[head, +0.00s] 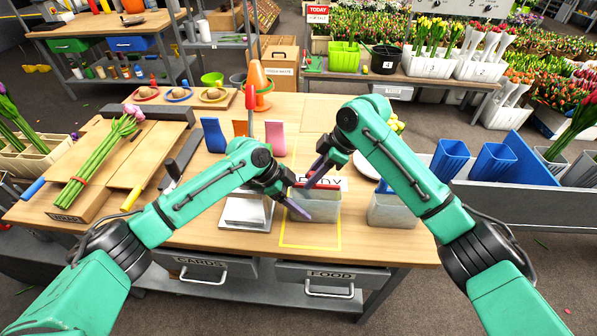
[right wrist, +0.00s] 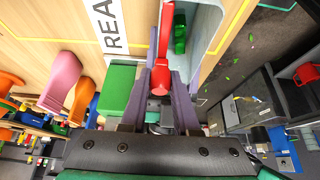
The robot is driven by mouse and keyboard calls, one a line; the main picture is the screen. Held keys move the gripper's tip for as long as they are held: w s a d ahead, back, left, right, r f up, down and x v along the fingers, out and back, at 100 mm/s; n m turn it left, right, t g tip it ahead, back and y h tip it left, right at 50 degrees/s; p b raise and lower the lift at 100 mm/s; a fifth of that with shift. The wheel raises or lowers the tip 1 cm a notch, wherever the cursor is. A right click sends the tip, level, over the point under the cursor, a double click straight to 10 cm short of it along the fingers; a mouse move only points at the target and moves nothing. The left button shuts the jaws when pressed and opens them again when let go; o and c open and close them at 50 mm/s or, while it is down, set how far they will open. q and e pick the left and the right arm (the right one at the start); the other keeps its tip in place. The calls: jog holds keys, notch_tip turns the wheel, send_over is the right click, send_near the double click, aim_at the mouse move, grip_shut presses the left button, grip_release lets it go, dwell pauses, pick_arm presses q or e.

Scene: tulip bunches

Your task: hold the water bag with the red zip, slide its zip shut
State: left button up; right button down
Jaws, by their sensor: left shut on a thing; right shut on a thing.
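The water bag (head: 324,208) is a pale grey, see-through bag standing inside a yellow outline on the wooden bench. Its red zip runs along the top and is mostly covered by my grippers in the head view. In the right wrist view the red zip (right wrist: 166,28) leads down between my fingers. My left gripper (head: 294,206) is shut on the bag's left side, its purple fingers across the bag. My right gripper (head: 314,178) is just above it, shut at the zip line. In the right wrist view my right gripper (right wrist: 160,92) has its purple fingers either side of a red piece.
A label (head: 322,183) lies behind the bag. A similar grey bag (head: 392,210) stands to the right, and a scale-like stand (head: 246,212) to the left. Pink, orange and blue holders (head: 276,138) stand behind. Tulips (head: 100,150) lie on a board at the left.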

aim_at(325, 185)
jog(key=shift+w+d, duration=0.1)
jog(key=shift+d, duration=2.35)
jog(key=c, duration=0.6)
grip_release()
jog(key=shift+c, duration=0.2)
